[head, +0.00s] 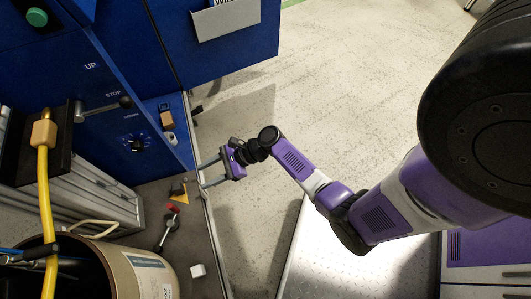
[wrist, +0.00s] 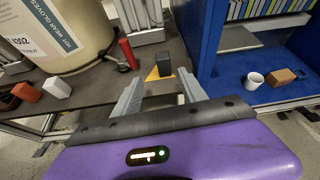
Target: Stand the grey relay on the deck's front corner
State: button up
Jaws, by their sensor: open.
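The relay (wrist: 165,62) is a small dark grey block, standing upright on the deck (wrist: 92,76) in the wrist view. It stands at the deck's edge, on or just behind a yellow triangle (wrist: 153,75). The triangle (head: 178,194) also shows in the head view, near the deck's right edge. My gripper (head: 203,177) is open and empty, with its fingers pointing left over that edge. In the wrist view my gripper (wrist: 159,77) has one finger on each side of the relay's line, and the relay appears just beyond the fingertips. I cannot tell exact contact.
A large drum (head: 145,270) stands on the deck, with a red-ended handle (head: 169,226) beside it. A white block (head: 198,270) lies near the deck edge. The blue cabinet's shelf holds a white mug (wrist: 254,80) and brown block (wrist: 281,77).

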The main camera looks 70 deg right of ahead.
jog(key=s+a+f+n+g+h, duration=0.25)
jog(key=s+f+n, duration=0.25)
jog(key=s, duration=0.5)
jog(key=s+r+n+h, duration=0.4)
jog(key=s+r+n, duration=0.1)
jog(key=s+n, duration=0.25)
jog(key=s+a+r+n+t, duration=0.1)
jog(key=s+r+n+t, duration=0.1)
jog(key=r+n, duration=0.3)
jog(key=s+a+r+n+t, duration=0.2)
jog(key=r+n, duration=0.3)
jog(key=r, duration=0.9)
jog(key=s+a+r+n+t, duration=0.1)
jog(key=s+r+n+t, duration=0.2)
jog(key=r, duration=0.7)
jog(key=n+h, duration=0.1)
jog(key=n, duration=0.1)
jog(key=shift+a+n, duration=0.15)
jog(key=shift+n, duration=0.2)
